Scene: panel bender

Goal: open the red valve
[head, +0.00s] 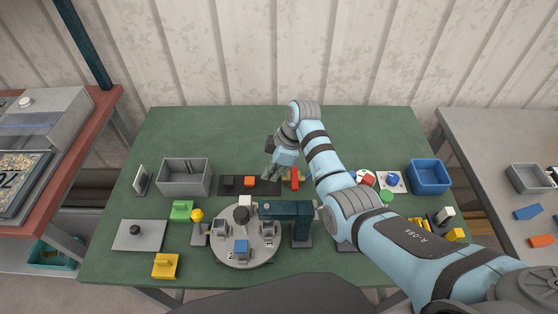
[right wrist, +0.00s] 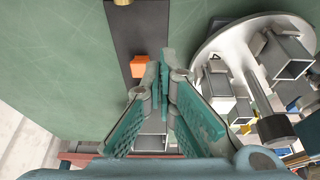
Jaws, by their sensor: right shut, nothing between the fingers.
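In the head view a red lever (head: 295,181) stands beside brass parts (head: 286,175) at the right end of a dark strip on the table; I take it for the red valve. My arm passes close to its right side. My right gripper (head: 268,174) is shut and empty, just left of the lever, above the strip. In the right wrist view the fingertips (right wrist: 166,62) are together beside an orange block (right wrist: 150,72). Only a brass piece (right wrist: 123,2) shows at the top edge there; the red lever is out of that view. My left gripper is not in view.
The dark strip (head: 266,188) also bears a dark block (head: 228,182). A round grey turntable (head: 262,254) with fixtures stands in front, with a dark teal arm (head: 285,208) over it. A grey bin (head: 185,178) and blue bin (head: 430,176) flank the table. The back of the table is clear.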

